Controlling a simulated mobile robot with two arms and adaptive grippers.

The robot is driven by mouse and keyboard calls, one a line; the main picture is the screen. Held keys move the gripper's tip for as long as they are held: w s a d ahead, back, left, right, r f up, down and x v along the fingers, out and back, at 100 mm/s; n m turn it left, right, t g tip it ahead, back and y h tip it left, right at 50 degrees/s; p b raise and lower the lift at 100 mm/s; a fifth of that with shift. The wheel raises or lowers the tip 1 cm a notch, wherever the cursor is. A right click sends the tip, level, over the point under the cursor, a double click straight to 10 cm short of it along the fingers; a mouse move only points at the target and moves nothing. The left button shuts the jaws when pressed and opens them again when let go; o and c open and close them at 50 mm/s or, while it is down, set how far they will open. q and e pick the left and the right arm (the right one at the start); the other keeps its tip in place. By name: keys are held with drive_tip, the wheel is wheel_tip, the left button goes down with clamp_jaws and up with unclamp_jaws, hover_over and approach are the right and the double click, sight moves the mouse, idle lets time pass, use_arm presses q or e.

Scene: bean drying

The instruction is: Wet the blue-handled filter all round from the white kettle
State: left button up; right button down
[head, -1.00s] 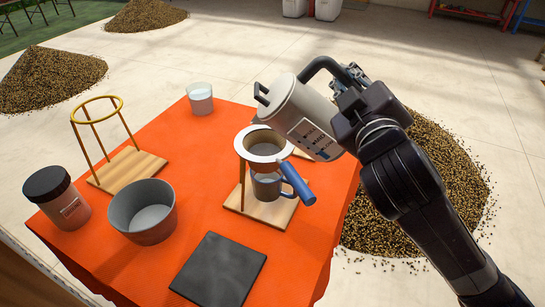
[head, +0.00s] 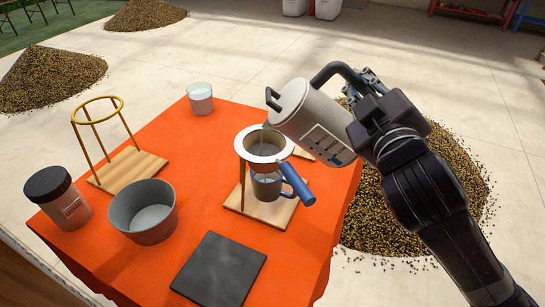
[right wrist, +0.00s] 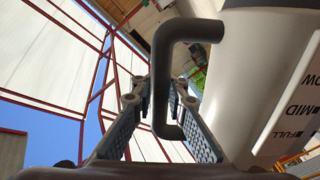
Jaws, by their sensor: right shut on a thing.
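The white kettle (head: 312,118) is held in the air, tilted with its lidded top and spout down to the left. My right gripper (head: 366,86) is shut on the kettle's dark handle, also seen in the right wrist view (right wrist: 172,75). The blue-handled filter (head: 287,153) sits in a wooden-based stand, its blue handle pointing to the lower right. A grey mug (head: 266,187) stands under it. My left gripper is out of view.
On the orange-covered table (head: 200,215) are an empty ring stand (head: 122,168), a dark-lidded jar (head: 62,205), a grey bowl (head: 125,215), a glass (head: 200,100) and a black slab (head: 222,268). A bean pile (head: 420,205) lies on the floor at right.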

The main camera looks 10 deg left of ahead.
drive_tip(key=shift+d+r, duration=0.15)
drive_tip(key=shift+r, duration=0.05)
idle(0.4)
drive_tip(key=shift+w+d, duration=0.75)
drive_tip(key=shift+d, duration=0.3)
drive_tip(key=shift+w+r, duration=0.1)
drive_tip(key=shift+w, duration=0.1)
drive_tip(key=shift+w+d+f+m, duration=0.15)
drive_tip(key=shift+w+d+m, duration=0.15)
drive_tip(key=shift+w, duration=0.35)
drive_tip(key=shift+w+d+f+m, duration=0.15)
drive_tip(key=shift+w+m, duration=0.25)
drive_tip(key=shift+w, duration=0.25)
idle(0.9)
